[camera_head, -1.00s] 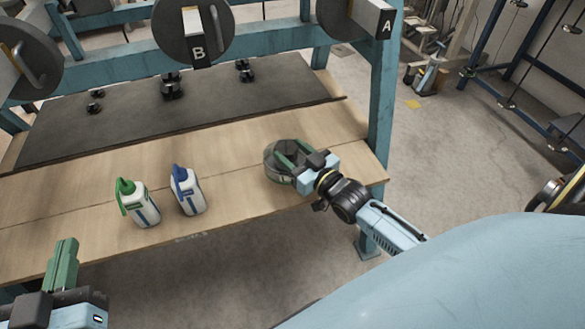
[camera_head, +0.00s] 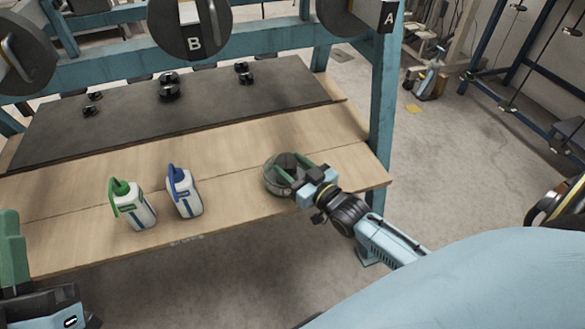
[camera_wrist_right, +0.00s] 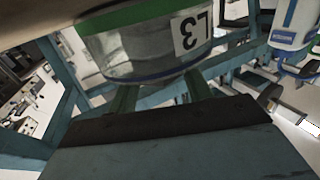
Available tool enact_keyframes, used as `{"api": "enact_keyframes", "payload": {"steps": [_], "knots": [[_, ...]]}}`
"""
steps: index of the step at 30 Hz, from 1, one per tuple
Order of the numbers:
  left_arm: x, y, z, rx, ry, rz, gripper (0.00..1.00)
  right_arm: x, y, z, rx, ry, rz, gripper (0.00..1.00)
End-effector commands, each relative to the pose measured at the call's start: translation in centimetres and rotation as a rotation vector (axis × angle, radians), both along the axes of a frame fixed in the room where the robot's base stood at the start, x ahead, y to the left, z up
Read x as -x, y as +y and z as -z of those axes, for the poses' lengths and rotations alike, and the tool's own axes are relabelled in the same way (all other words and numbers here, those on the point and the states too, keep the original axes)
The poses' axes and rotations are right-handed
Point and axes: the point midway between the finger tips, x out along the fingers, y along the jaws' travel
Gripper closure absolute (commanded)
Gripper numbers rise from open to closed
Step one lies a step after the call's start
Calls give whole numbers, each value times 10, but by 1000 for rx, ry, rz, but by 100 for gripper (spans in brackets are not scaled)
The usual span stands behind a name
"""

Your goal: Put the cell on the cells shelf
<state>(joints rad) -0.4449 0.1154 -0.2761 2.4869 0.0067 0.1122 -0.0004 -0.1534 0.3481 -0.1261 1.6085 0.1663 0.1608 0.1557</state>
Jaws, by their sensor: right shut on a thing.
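A round clear container (camera_head: 271,178) stands at the right part of the wooden bench, near its front edge. No shelf marked for cells can be made out.
A green-capped bottle (camera_head: 133,206) and a blue-capped bottle (camera_head: 184,193) stand on the wooden bench (camera_head: 230,160). Behind is a dark mat (camera_head: 220,95) with several black knobs. A blue post (camera_head: 384,100) rises at the right. Round plates marked A and B hang above.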

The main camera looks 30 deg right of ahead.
Motion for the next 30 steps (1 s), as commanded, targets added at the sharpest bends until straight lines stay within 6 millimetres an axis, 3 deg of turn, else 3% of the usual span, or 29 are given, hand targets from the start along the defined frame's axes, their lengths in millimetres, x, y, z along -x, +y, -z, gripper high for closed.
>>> {"api": "enact_keyframes", "payload": {"steps": [10,11,15,26,30], "knots": [[1,0,-1,3,-10,0,100,-1,0,-2,-2,-11,-1,100],[1,0,-1,4,-13,0,100,0,0,3,-1,-1,0,49],[1,0,-1,4,-12,0,100,0,0,2,-1,0,0,30],[0,0,-2,2,-7,0,100,0,0,-1,-1,0,0,28],[-4,-1,4,-20,65,-1,100,12,-2,-1,-1,3,0,28]]}}
